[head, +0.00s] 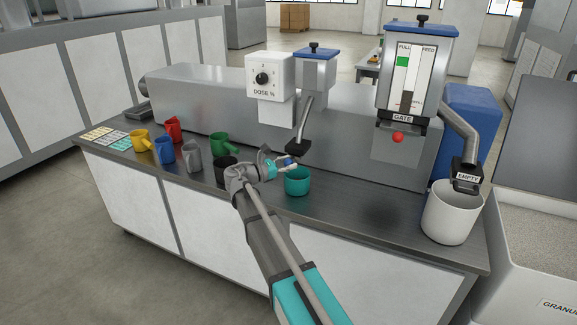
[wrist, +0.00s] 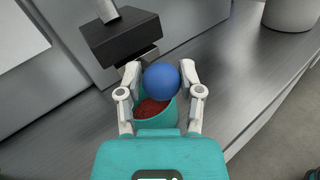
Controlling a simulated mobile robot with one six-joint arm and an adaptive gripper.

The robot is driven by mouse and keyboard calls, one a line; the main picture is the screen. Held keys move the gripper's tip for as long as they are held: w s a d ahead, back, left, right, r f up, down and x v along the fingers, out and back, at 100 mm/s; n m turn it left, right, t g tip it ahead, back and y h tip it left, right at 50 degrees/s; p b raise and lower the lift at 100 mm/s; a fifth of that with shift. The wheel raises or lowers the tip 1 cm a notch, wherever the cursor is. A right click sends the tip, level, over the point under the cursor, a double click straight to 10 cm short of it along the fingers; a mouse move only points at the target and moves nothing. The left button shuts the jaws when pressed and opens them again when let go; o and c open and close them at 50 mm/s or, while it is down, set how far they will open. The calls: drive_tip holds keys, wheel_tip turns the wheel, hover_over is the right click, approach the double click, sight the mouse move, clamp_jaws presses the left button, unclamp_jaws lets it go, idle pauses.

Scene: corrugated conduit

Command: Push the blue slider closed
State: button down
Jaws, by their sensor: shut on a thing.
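The blue slider's round knob (wrist: 161,82) sits between the fingertips of my gripper (wrist: 160,84) in the wrist view. The fingers touch it on both sides. In the head view my gripper (head: 285,163) is under the black outlet block (head: 294,148) at the end of the slanted spout; the knob there is mostly hidden by the fingers. The black block also shows just beyond the knob in the wrist view (wrist: 120,38). A teal cup (head: 297,184) stands below on the counter, and in the wrist view (wrist: 147,125) it holds red granules.
Several coloured mugs, such as the green mug (head: 219,144), stand on the counter to the left. A dose dial box (head: 270,77) is behind. The gate unit with a red knob (head: 398,137) and a white bucket (head: 452,214) are to the right.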

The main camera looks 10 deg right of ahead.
drive_tip(key=shift+w+d, duration=0.2)
drive_tip(key=shift+d, duration=0.05)
drive_tip(key=shift+c, duration=1.9)
unclamp_jaws()
drive_tip(key=shift+d, duration=0.15)
drive_tip(key=shift+o, duration=0.5)
drive_tip(key=shift+a, duration=0.2)
drive_tip(key=shift+s+a, duration=0.1)
drive_tip(key=v, duration=1.2)
